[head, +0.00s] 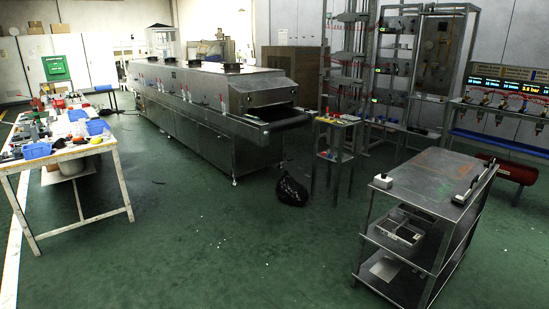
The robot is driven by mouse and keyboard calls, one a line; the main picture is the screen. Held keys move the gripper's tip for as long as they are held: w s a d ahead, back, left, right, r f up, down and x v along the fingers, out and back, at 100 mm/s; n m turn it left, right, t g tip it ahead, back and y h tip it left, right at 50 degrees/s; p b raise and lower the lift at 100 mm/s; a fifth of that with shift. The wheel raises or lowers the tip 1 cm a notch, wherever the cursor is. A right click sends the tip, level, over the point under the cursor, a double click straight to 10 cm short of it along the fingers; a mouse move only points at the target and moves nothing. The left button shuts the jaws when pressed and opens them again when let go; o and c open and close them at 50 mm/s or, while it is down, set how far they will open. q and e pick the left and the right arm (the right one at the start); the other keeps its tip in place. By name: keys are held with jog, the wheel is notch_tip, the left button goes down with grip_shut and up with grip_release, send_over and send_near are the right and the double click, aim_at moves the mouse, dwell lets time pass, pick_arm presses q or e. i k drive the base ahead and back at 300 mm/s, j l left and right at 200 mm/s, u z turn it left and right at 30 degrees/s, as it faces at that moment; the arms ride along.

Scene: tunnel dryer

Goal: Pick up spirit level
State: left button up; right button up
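A long, narrow grey-and-dark bar (470,189) lies along the right side of the metal cart's top (432,180), at the right of the head view. It may be the spirit level, but it is too small to tell for sure. No other thing in view shows clearly as a spirit level. Neither of my grippers is in view.
A small white box (383,181) sits on the cart's near left corner. A cluttered workbench (103,145) stands at left, the tunnel dryer (190,125) at centre, and a black bag (291,190) on the floor. The green floor (215,245) in front is open.

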aim_at(246, 117)
jog(key=i+l, duration=0.1)
jog(key=i, duration=2.95)
jog(key=i+l+u, duration=0.1)
jog(key=i+u, duration=0.3)
jog(key=i, duration=0.45)
jog(key=i+z, duration=0.1)
jog(key=i+l, duration=0.05)
jog(key=i, duration=0.05)
